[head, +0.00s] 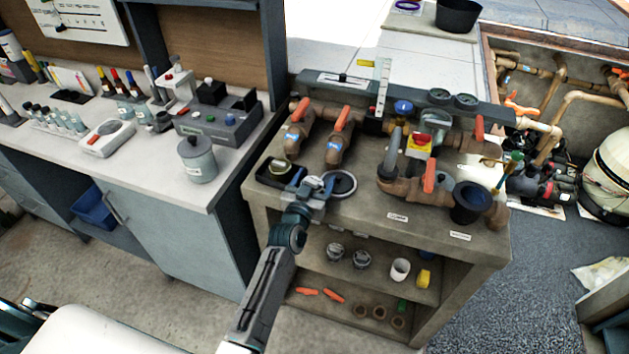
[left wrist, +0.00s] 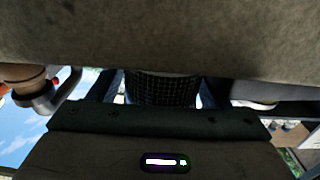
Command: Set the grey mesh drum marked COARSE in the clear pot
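In the left wrist view a dark mesh drum (left wrist: 163,88) shows between the fingers of my left gripper (left wrist: 163,98). A pale patch shows at one end of it; no COARSE marking is readable. Whether the fingers touch it I cannot tell. In the head view my left gripper (head: 318,184) is at the worktop's front edge, where the drum is hard to make out. A dark open pot (head: 470,201) stands at the right end of the brown pipework; I cannot tell whether it is clear. My right gripper is not in view.
Two small grey baskets (head: 348,254) and a white cup (head: 400,270) stand on the shelf below.

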